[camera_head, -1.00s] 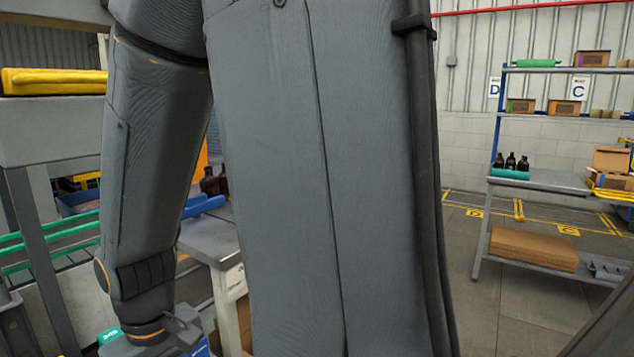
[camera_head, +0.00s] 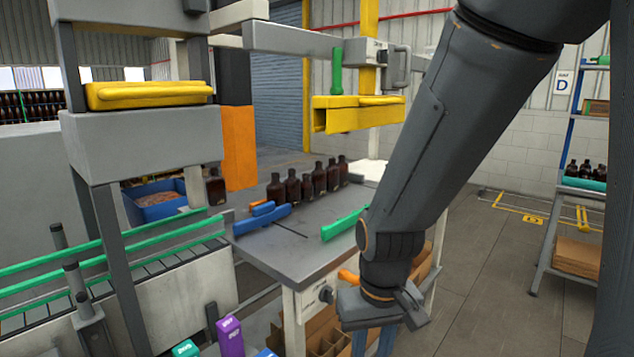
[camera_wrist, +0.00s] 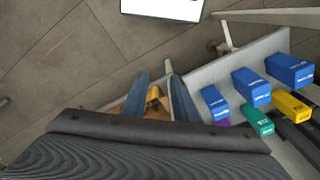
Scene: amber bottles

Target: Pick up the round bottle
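Several dark amber bottles (camera_head: 307,187) stand upright in a row at the back of the grey work table (camera_head: 290,250) in the head view. Another amber bottle (camera_head: 216,187) stands apart to their left, near the conveyor. At this size I cannot tell which bottle is the round one. My gripper (camera_head: 375,342) hangs below my wrist at the table's front right, low and well away from the bottles. In the wrist view its two blue fingers (camera_wrist: 160,86) are apart, with nothing held between them. No bottle is clear in the wrist view.
Blue (camera_head: 262,219) and green (camera_head: 343,225) guides lie on the table. A green-railed conveyor (camera_head: 110,265) is at left. Small coloured boxes (camera_wrist: 251,86) sit near my gripper. Open floor (camera_head: 480,270) lies right, before a shelf (camera_head: 560,180).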

